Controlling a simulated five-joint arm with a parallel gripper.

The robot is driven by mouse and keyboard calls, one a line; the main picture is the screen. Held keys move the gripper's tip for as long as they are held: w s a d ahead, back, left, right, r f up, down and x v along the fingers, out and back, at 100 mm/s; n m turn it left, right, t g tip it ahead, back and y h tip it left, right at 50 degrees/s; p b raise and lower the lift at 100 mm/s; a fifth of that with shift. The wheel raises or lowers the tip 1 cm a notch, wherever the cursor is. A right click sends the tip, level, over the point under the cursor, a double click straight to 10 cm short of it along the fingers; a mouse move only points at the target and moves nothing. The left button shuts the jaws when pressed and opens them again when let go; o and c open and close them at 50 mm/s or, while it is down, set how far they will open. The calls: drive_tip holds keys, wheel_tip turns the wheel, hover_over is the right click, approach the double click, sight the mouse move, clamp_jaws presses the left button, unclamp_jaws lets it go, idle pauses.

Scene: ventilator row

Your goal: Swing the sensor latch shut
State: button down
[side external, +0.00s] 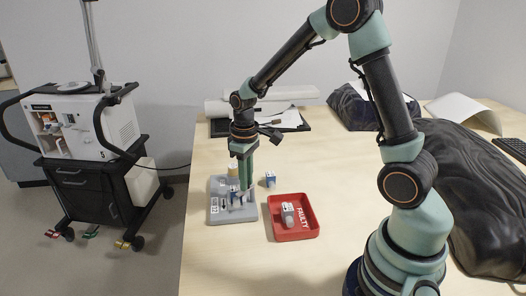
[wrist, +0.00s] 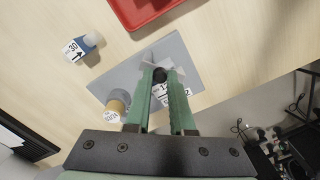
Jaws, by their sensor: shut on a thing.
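My gripper (side external: 243,188) is low over a grey tray (side external: 220,217) on the wooden table. I cannot make out for sure which piece is the sensor latch. The white ventilator (side external: 120,122) stands on a dark cart at the left, its front compartment (side external: 47,123) open to view, far from my gripper.
A red tray (side external: 275,229) marked FAULTY holds a grey labelled piece (side external: 289,216).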

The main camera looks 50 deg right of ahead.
drive_tip(key=m, duration=0.3)
drive_tip(key=shift+w+d+m, duration=0.1)
drive_tip(key=shift+w+m, duration=0.2)
drive_tip(key=shift+w, duration=0.05)
drive_tip(key=shift+w+d+r+m, duration=0.1)
drive_tip(key=shift+w+m, duration=0.05)
drive_tip(key=shift+m, duration=0.85)
drive_tip(key=shift+w+d+m, duration=0.1)
drive_tip(key=shift+m, duration=0.9)
drive_tip(key=c, duration=0.8)
unclamp_jaws()
drive_tip(key=shift+o, duration=0.2)
wheel_tip(320, 180, up, 12)
